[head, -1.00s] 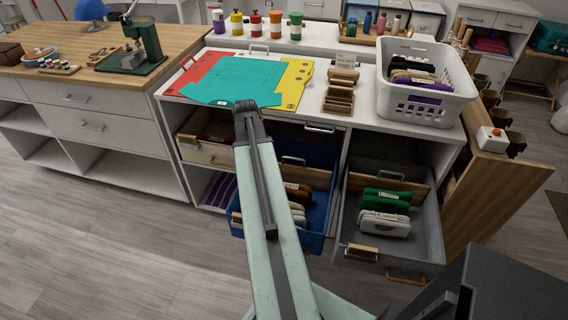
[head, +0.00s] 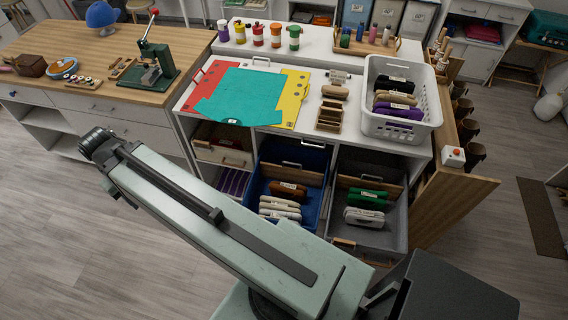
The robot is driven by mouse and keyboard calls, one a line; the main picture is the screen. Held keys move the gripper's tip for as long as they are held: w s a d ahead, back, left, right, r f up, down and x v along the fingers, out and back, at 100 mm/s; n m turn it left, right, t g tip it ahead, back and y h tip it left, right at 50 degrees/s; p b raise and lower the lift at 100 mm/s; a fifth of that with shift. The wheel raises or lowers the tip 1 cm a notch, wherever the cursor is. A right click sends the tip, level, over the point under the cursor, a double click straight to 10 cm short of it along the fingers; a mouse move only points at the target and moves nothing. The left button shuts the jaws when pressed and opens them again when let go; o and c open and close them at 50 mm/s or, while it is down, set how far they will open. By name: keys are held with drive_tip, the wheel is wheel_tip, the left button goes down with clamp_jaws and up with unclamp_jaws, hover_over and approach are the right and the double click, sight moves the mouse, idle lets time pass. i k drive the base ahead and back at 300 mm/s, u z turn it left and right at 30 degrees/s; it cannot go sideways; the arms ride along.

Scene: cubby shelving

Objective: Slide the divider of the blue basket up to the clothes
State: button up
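The blue basket (head: 316,205) is pulled out of the middle lower bay of the white shelf unit. Its wooden divider (head: 294,172) stands crosswise toward the back. Folded clothes stand in front of the divider: a brown one (head: 284,190) and several whitish ones (head: 279,206). A gap between divider and brown piece cannot be judged clearly from this angle. My arm crosses the lower middle of the view and hides the front of the basket. My gripper is not in view; only my arm's links and a dark joint at the left show.
A grey basket (head: 396,222) to the right holds green and whitish clothes before its own wooden divider (head: 368,183). A white basket (head: 425,120) and coloured sheets (head: 245,95) lie on the counter. A wooden panel (head: 455,200) projects at right. Floor at left is clear.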

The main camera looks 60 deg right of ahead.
sight(291, 175)
drive_tip(key=z, duration=1.75)
